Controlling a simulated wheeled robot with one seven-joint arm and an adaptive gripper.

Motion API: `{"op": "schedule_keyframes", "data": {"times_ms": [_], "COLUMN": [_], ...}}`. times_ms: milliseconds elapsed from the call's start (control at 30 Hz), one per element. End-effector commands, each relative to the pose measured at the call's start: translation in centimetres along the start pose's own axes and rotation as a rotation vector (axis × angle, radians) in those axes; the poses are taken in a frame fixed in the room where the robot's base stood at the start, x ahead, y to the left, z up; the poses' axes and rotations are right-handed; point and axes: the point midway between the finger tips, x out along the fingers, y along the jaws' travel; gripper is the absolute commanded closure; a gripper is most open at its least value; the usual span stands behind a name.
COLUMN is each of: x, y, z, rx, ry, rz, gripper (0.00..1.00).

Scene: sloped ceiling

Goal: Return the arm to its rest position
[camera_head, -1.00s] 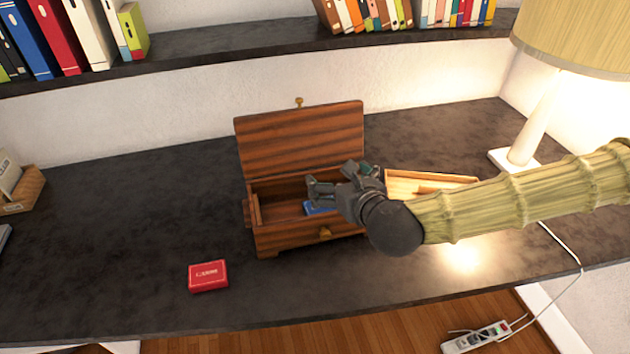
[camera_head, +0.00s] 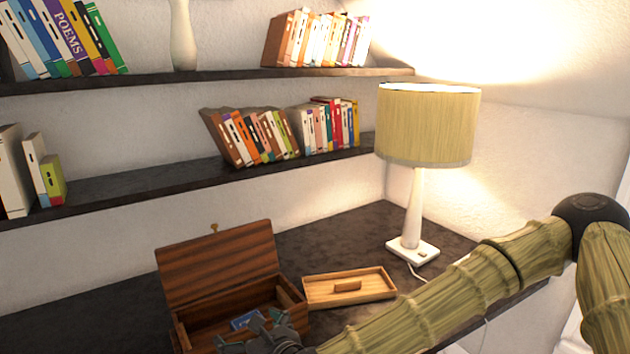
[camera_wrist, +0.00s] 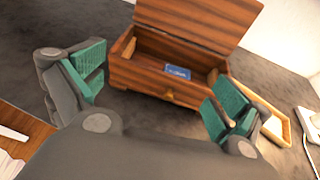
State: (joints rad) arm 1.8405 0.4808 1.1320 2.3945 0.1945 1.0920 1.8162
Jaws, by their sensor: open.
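My gripper (camera_head: 262,335) is at the bottom of the head view, in front of the wooden box and partly cut off by the frame edge. In the wrist view my gripper (camera_wrist: 155,95) has its green-padded fingers spread wide with nothing between them. My arm (camera_head: 450,295) stretches from the right edge to the gripper, with its elbow at the right. The wooden box (camera_head: 185,335) stands on the dark desk with its lid (camera_head: 220,265) up. A blue card or small pack (camera_wrist: 178,71) lies inside the box, apart from the fingers.
A shallow wooden tray (camera_head: 385,285) lies right of the box. A lit lamp (camera_head: 412,215) stands behind my arm, near the desk's right end. Shelves (camera_head: 180,184) with books run along the wall. The desk left of the box (camera_head: 80,300) looks clear.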

Motion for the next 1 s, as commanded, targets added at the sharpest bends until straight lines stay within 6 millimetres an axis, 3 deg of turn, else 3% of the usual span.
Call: {"op": "schedule_keyframes", "data": {"times_ms": [67,267,567,767,1000], "x": [0.0,0.4,0.3,-0.7,-5.0], "y": [0.0,0.8,1.8,2.4,1.8], "z": [-0.1,-3.6,-10.7,-18.8,-31.9], "rx": [-0.003,-0.118,-0.355,-0.621,-1.08], "ry": [0.001,0.055,0.158,0.266,0.419], "rz": [0.001,0.026,0.09,0.187,0.417], "gripper": [0.0,0.0,0.0,0.0,0.0]}}
